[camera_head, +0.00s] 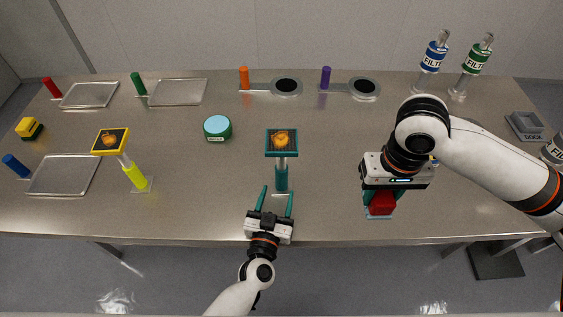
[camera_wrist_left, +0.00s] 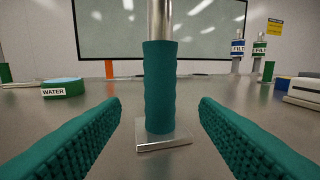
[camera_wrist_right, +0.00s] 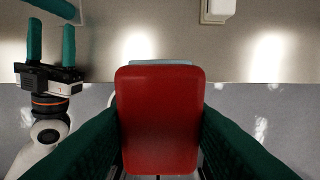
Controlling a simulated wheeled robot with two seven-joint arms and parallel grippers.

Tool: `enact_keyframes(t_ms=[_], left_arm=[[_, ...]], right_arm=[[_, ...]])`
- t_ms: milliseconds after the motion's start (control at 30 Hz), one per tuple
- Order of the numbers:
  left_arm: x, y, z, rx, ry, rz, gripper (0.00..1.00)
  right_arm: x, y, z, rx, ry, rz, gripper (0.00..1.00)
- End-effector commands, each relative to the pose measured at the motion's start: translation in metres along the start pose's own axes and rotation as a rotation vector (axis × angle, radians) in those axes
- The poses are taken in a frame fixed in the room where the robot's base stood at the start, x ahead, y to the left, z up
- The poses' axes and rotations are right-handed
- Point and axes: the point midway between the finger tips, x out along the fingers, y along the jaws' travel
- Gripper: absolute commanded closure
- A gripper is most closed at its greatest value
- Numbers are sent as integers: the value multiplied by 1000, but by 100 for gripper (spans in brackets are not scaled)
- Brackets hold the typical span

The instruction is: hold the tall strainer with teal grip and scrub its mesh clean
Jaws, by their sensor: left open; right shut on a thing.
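The tall strainer stands upright near the front of the table, with a teal grip (camera_head: 281,180), a metal stem and a teal-framed mesh top (camera_head: 282,142) bearing an orange-brown stain. Its grip (camera_wrist_left: 158,88) and square metal foot (camera_wrist_left: 163,145) show in the left wrist view; its top is out of that view. My left gripper (camera_head: 277,189) is open and empty, its fingers pointing at the grip on either side, with no contact visible. My right gripper (camera_wrist_right: 160,120) is shut on a red block (camera_head: 381,202) with a pale blue underside, likely a scrubber, right of the strainer.
A yellow strainer (camera_head: 134,178) with a stained top stands at left. Metal trays (camera_head: 63,175), round strainers (camera_head: 286,87) and filter bottles (camera_head: 432,57) line the left and back. A grey dock (camera_head: 525,126) is at right.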

Motion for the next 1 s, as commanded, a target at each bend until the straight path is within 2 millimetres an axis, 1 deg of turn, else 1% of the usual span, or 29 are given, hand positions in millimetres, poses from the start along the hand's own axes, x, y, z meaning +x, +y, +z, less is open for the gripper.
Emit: enact_keyframes(t_ms=[33,200,400,500,700,967,1000], left_arm=[[9,0,-2,0,-2,0,44],[35,0,-2,-1,-2,0,44],[61,0,-2,0,-1,-1,44],[70,0,-1,-1,-1,0,44],[79,0,0,0,1,-1,44],[80,0,0,0,1,-1,44],[80,0,0,0,1,-1,48]], right_arm=[[5,0,0,0,0,0,79],[12,0,0,0,0,0,79],[20,0,0,0,0,0,79],[23,0,0,0,0,0,79],[25,0,0,0,0,0,79],[25,0,0,0,0,0,79],[25,0,0,0,0,0,79]])
